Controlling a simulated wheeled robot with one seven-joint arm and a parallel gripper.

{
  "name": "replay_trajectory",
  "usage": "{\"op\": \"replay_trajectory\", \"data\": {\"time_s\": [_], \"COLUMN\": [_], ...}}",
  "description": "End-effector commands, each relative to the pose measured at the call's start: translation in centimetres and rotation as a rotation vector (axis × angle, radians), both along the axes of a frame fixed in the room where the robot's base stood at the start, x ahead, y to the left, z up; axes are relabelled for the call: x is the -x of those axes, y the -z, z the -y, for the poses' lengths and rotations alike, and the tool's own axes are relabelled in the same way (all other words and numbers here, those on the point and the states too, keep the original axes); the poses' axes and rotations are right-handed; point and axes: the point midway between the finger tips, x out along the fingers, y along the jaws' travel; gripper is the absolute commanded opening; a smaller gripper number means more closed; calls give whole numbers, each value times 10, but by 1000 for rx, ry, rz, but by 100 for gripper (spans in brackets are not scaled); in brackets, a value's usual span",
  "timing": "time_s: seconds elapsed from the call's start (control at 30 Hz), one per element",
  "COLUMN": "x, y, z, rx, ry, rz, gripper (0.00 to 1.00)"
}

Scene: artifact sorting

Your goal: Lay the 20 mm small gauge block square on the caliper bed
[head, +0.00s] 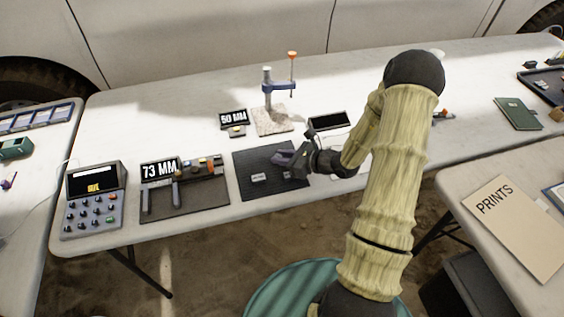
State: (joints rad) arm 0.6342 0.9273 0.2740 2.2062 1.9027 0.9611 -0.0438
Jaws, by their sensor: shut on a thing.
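My gripper (281,158) is low over the dark ribbed mat (245,190) in the middle of the table. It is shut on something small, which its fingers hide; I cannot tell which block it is. A small pale block (258,177) lies on the mat, just in front of and left of the fingers. Its marking is too small to read. The caliper bed (190,205) is a dark flat plate left of the mat, with upright grey jaws (176,190) and a display reading 73 MM (160,169). No block shows on its open front part.
A keypad device (94,205) stands left of the caliper. Behind the mat are a 50 MM display (233,119) and a blue stand on a stone base (272,120). A small dark-screened device (329,121) is behind my wrist. White table is bare at the back left.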

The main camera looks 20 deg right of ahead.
Motion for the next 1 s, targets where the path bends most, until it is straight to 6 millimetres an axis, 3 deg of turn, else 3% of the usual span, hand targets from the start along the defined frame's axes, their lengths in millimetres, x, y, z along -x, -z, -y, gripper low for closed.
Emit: {"op": "replay_trajectory", "data": {"time_s": [0.17,0.57,0.6,0.7,1.0], "x": [0,0,0,0,0], "y": [24,29,28,28,27], "z": [0,0,0,0,0], "rx": [-2,-1,0,0,-1], "ry": [-1,-1,0,-1,-1], "rz": [-3,-1,0,0,-1], "gripper": [0,0,25,42,42]}}
